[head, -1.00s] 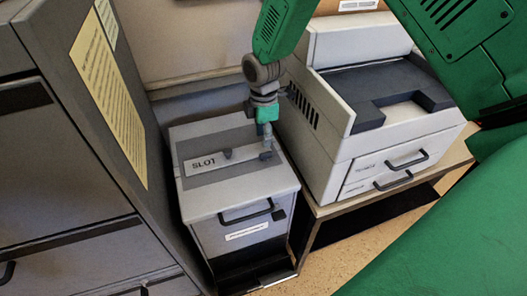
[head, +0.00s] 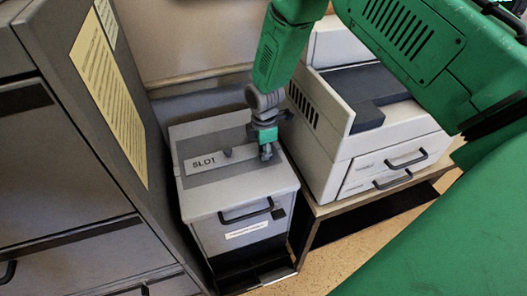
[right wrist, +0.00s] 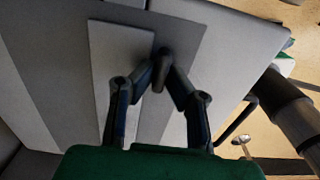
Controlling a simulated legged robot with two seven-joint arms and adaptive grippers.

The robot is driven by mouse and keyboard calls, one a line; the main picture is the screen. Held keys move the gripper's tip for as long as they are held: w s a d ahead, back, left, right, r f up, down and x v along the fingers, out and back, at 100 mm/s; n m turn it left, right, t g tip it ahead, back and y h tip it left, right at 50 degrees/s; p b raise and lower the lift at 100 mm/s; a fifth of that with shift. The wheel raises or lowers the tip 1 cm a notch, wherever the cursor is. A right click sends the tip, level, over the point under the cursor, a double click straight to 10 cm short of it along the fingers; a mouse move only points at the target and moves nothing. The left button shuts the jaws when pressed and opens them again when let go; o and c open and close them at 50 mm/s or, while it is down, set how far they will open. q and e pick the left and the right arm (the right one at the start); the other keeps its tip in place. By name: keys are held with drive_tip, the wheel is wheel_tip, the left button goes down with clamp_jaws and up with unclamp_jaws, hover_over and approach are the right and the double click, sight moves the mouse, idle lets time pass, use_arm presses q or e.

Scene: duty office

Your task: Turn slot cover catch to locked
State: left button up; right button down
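The grey slot box (head: 240,202) stands in the middle of the head view, with a pale plate marked SLOT (head: 205,164) on its top. A small dark peg (head: 228,153) stands on the plate. My right gripper (head: 266,152) points down at the plate's right end, its fingers hiding most of the slot cover catch there. In the right wrist view, the two fingers of my right gripper (right wrist: 162,70) converge on the dark catch (right wrist: 159,82), one on each side, and appear closed on it. The catch's exact angle is hard to tell. My left gripper is not in view.
A grey cabinet (head: 60,200) with a yellow notice (head: 108,90) stands close on the left. A white printer-like machine (head: 375,150) on a low wooden stand is close on the right. The box's front has a dark handle (head: 246,211). The left half of its top is clear.

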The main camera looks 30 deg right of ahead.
drive_tip(key=shift+d+m, duration=0.25)
drive_tip(key=shift+m, duration=0.05)
drive_tip(key=m, duration=0.9)
drive_tip(key=shift+s+f, duration=0.1)
drive_tip(key=shift+s, duration=0.05)
drive_tip(key=m, duration=0.5)
drive_tip(key=shift+s+f, duration=0.1)
drive_tip(key=shift+s+m, duration=0.1)
drive_tip(key=shift+m, duration=1.6)
drive_tip(key=c, duration=1.6)
unclamp_jaws()
drive_tip(key=shift+w, duration=0.2)
